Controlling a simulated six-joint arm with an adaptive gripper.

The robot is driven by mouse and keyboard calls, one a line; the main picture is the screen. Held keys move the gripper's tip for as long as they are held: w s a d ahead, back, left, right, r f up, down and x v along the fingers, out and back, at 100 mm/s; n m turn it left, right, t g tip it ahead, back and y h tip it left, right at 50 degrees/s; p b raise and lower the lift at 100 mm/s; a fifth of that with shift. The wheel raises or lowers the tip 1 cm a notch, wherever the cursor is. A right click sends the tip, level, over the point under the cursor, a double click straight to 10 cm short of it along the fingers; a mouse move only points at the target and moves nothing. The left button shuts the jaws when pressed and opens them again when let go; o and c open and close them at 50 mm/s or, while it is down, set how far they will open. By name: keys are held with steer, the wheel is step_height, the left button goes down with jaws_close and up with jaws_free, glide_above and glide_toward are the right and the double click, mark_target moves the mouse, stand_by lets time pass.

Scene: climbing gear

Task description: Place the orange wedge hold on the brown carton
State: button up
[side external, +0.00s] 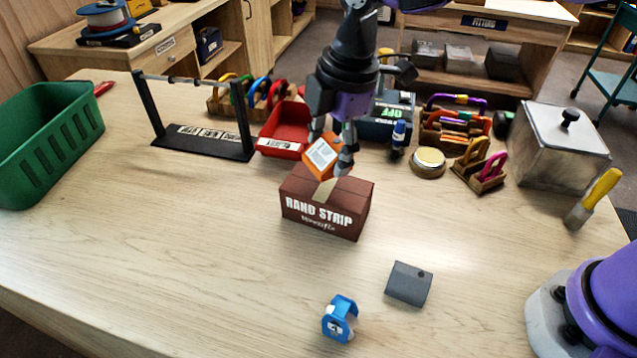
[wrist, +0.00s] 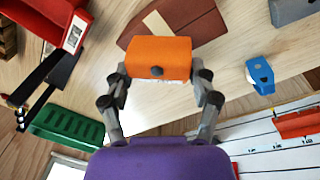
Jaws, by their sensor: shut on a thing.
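The orange wedge hold (side external: 318,158) has a white label on one face and is tilted in the side view. My gripper (side external: 332,150) is shut on it, just above the brown carton (side external: 350,210) marked "RAND STRIP". In the wrist view the orange wedge hold (wrist: 158,58) sits between both fingers of my gripper (wrist: 160,82), with a dark bolt hole on its near face. The carton (wrist: 185,22) shows behind it, partly hidden. I cannot tell whether the hold touches the carton's top.
A red tray (side external: 285,130) and a black rack (side external: 200,140) stand behind and left. A grey block (side external: 409,284) and a blue tape dispenser (side external: 340,318) lie in front. A green crate (side external: 45,140) is far left. The table's left front is clear.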

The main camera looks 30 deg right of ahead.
mark_target(330, 167)
steer(key=shift+f, duration=1.9)
steer(key=shift+f, duration=0.1)
steer(key=o, duration=1.2)
steer(key=r, duration=0.4)
steer(key=s+r, duration=0.1)
steer(key=r, duration=0.3)
steer(key=d+r, duration=0.1)
steer(key=r, duration=0.2)
steer(key=shift+s+d+r, duration=0.1)
steer(key=shift+s+r, duration=0.2)
steer(key=shift+r, duration=0.1)
steer(key=shift+s+d+f+m+t+h, duration=0.2)
steer(key=shift+s+d+f+m+t, duration=0.35)
steer(key=shift+s+d+m, duration=2)
steer(key=shift+s+d+f+m+t+h, duration=0.25)
steer(key=shift+s+d+m+t, duration=0.55)
steer(key=shift+s+d+m, duration=1.75)
steer(key=shift+s+d+f+m+t+h, duration=0.15)
steer(key=shift+s+d+f+m+t, duration=0.85)
steer(key=shift+d+m, duration=2.6)
